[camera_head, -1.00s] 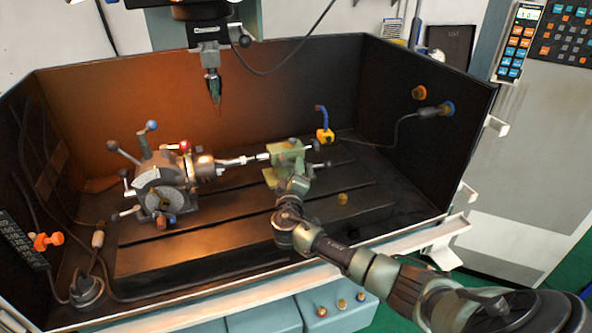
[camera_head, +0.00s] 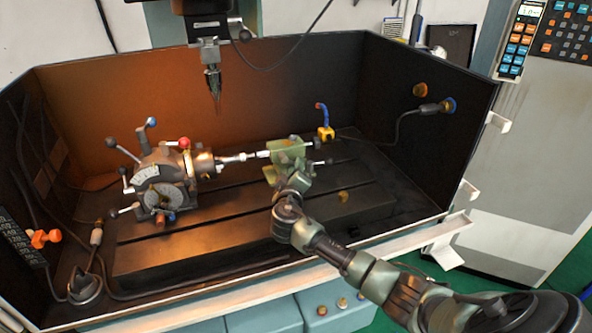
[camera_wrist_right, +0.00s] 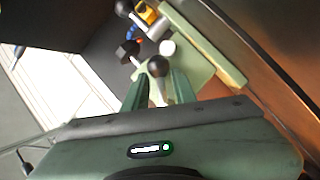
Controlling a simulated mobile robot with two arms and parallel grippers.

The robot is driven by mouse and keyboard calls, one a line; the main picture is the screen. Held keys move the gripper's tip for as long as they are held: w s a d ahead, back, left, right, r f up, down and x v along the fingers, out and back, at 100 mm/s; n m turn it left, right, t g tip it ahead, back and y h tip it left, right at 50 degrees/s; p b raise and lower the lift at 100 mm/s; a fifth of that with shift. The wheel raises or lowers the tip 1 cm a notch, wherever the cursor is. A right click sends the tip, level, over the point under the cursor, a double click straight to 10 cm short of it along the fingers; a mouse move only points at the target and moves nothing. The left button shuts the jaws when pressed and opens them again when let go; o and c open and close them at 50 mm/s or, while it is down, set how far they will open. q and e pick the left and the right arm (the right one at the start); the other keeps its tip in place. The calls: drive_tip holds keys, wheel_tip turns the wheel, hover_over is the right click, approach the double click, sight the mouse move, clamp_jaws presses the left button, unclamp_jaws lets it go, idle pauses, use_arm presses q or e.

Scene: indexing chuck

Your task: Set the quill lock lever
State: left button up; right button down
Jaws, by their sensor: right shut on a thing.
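A green tailstock (camera_head: 286,150) stands on the slotted table, its centre pointing left toward the chuck. In the right wrist view, a short lever with a black ball knob (camera_wrist_right: 158,66) rises at the tailstock's green body (camera_wrist_right: 190,75). It appears to be the quill lock lever. My right gripper (camera_wrist_right: 159,92) is shut on this lever, with one green finger on each side of it, below the knob. In the head view my right gripper (camera_head: 296,183) is at the tailstock's near side and hides its lower part. My left gripper is not in view.
The indexing head (camera_head: 160,180) with several ball-knobbed levers and its chuck (camera_head: 202,164) stands left of the tailstock. The spindle tool (camera_head: 213,88) hangs above and behind. A yellow block with a blue hose (camera_head: 325,133) stands behind right. The right part of the table is mostly clear.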

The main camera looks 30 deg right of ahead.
drive_tip(key=shift+a+f+m+y, duration=0.3)
drive_tip(key=shift+f+m+y, duration=0.1)
drive_tip(key=shift+m, duration=0.4)
drive_tip(key=shift+w+a+m+g+y, duration=0.15)
drive_tip(key=shift+m+g+y, duration=0.1)
drive_tip(key=shift+m, duration=0.25)
drive_tip(key=shift+s+a+m+g+y, duration=0.15)
drive_tip(key=shift+m+y, duration=0.1)
drive_tip(key=shift+m, duration=0.25)
drive_tip(key=shift+w+a+m+y+p, duration=0.2)
drive_tip(key=shift+a+m+y+p, duration=0.15)
drive_tip(key=shift+m+y, duration=0.5)
drive_tip(key=shift+w+a+f+m+y+p, duration=0.1)
drive_tip(key=shift+a+m+y+p, duration=0.15)
drive_tip(key=shift+m+y+p, duration=0.35)
drive_tip(key=shift+w+a+m+y+p, duration=0.1)
drive_tip(key=shift+a+m+y+p, duration=0.1)
drive_tip(key=shift+m+p, duration=0.4)
drive_tip(key=shift+f, duration=0.1)
drive_tip(key=c, duration=1.2)
unclamp_jaws()
drive_tip(key=shift+a, duration=0.1)
drive_tip(key=shift+s, duration=0.15)
